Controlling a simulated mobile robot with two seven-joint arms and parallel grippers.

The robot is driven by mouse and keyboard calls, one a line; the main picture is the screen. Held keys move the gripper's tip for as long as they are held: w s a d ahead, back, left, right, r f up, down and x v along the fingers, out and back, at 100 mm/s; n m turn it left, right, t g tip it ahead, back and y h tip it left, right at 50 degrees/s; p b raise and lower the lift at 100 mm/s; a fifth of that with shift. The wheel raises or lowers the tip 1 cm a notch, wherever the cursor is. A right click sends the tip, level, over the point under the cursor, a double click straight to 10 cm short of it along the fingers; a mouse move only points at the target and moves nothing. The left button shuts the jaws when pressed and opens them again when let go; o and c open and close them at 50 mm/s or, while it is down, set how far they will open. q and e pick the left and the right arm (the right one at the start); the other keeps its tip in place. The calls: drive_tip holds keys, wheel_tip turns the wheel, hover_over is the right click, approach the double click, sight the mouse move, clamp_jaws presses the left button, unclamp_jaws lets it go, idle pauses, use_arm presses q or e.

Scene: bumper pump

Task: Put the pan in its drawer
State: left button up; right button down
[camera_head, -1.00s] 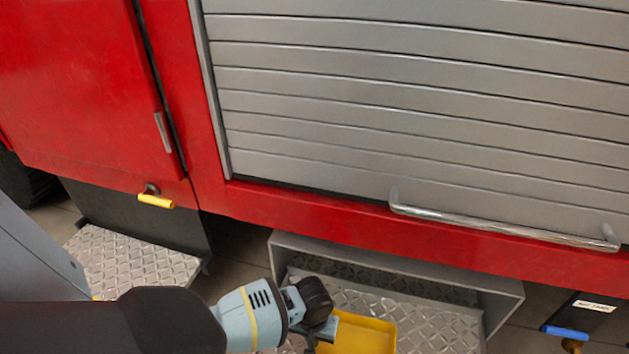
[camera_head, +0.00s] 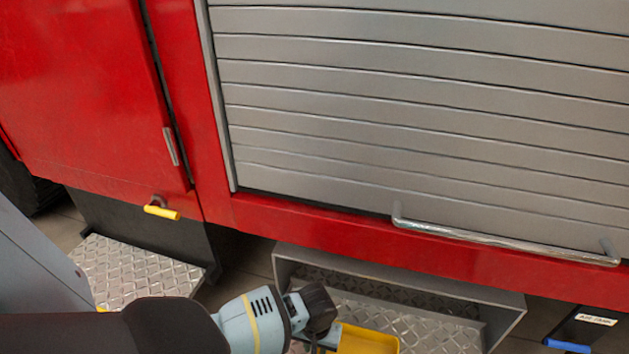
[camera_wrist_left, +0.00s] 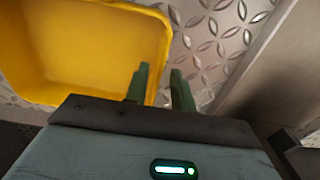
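The pan is a shallow yellow tray (camera_head: 368,342), low in the head view over the tread-plate step and cut off by the bottom edge. The left wrist view shows its yellow inside (camera_wrist_left: 85,50) at upper left. My left gripper (camera_head: 322,338) is at the pan's left side. In the left wrist view its two green fingers (camera_wrist_left: 160,85) stand a small gap apart, with the pan's side rim running between them. I cannot tell whether they press on the rim. My right gripper is not in view. I cannot identify the pan's drawer.
A grey box-shaped step (camera_head: 420,318) is under the red truck body (camera_head: 330,228). A closed roller shutter (camera_head: 420,110) with a bar handle (camera_head: 500,241) is above. Another tread-plate step (camera_head: 140,272) is at left. Yellow (camera_head: 162,212) and blue (camera_head: 568,346) handles hang below the body.

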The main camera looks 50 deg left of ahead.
use_arm(q)
wheel_tip(320, 180, up, 10)
drive_tip(key=p, duration=0.4)
idle(0.3)
